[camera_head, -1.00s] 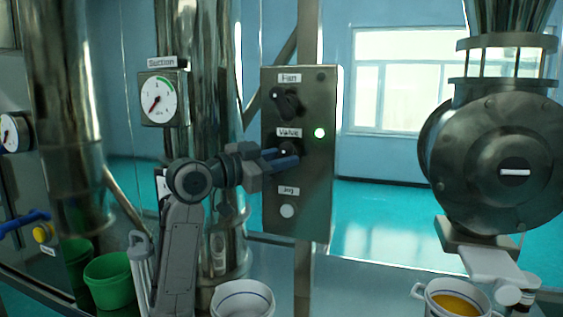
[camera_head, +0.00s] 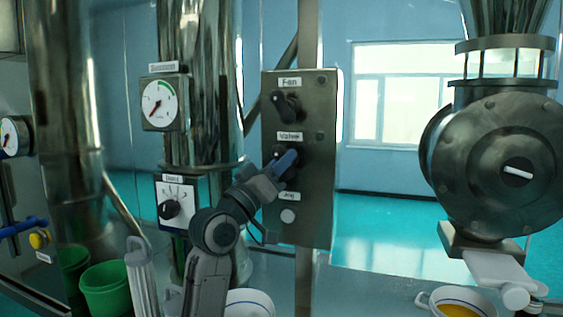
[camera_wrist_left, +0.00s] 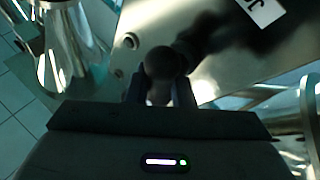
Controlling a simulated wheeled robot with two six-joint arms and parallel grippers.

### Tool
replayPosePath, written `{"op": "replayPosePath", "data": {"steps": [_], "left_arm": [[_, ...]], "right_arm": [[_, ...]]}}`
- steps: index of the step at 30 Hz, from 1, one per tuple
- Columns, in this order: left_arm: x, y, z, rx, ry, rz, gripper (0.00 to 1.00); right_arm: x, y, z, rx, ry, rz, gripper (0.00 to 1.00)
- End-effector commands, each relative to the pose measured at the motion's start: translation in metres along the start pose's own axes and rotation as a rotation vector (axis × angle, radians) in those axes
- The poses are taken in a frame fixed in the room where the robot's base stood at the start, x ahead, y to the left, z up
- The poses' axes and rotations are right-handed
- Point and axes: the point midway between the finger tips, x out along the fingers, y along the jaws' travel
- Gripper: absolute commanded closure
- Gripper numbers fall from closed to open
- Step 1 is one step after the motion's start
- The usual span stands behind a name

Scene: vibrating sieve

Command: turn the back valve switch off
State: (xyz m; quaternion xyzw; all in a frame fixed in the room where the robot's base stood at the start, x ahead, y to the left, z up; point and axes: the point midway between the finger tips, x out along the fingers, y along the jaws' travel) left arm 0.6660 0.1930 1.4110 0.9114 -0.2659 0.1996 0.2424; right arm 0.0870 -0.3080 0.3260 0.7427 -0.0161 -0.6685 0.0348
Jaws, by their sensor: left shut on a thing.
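The grey control panel (camera_head: 325,190) stands mid-view, with the Fan switch above and the Valve switch (camera_head: 297,150) below it. My left gripper (camera_head: 284,165) is at the Valve switch, its blue fingers shut on the black knob and tilted up to the right. The fingers partly cover the knob. In the left wrist view the dark round knob (camera_wrist_left: 160,66) sits between the fingertips. The lamp (camera_head: 320,135) beside the Valve label is dark. My right gripper is not in view.
The Fan switch (camera_head: 286,106) is just above, and a pale round button (camera_head: 288,216) is below. A gauge (camera_head: 160,103) and a dial box (camera_head: 175,205) are to the left. A large round valve housing (camera_head: 500,150) stands right. Green buckets (camera_head: 105,288) are low left.

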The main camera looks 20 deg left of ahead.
Motion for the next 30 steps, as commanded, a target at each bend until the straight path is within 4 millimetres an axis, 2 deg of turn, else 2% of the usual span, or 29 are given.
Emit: {"op": "replayPosePath", "data": {"steps": [9,24,25,27,28,30], "left_arm": [[0.0008,0.0011,-0.0022,-0.084,0.063,-0.025,1.00],[0.0008,0.0012,-0.0026,-0.097,0.074,-0.029,1.00],[0.0008,0.0011,-0.0026,-0.097,0.074,-0.029,0.75],[0.0007,0.0010,-0.0023,-0.097,0.073,-0.029,0.61],[0.0006,0.0009,-0.0021,-0.097,0.072,-0.030,0.58],[0.0005,0.0007,-0.0017,-0.097,0.072,-0.030,0.58]], "right_arm": [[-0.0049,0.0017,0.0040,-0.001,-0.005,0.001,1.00],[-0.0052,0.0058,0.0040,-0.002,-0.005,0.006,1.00],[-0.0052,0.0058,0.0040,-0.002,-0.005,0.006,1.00],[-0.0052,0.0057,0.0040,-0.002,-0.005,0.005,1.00],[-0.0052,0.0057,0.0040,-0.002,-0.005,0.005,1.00],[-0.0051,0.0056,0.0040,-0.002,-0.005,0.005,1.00]]}}
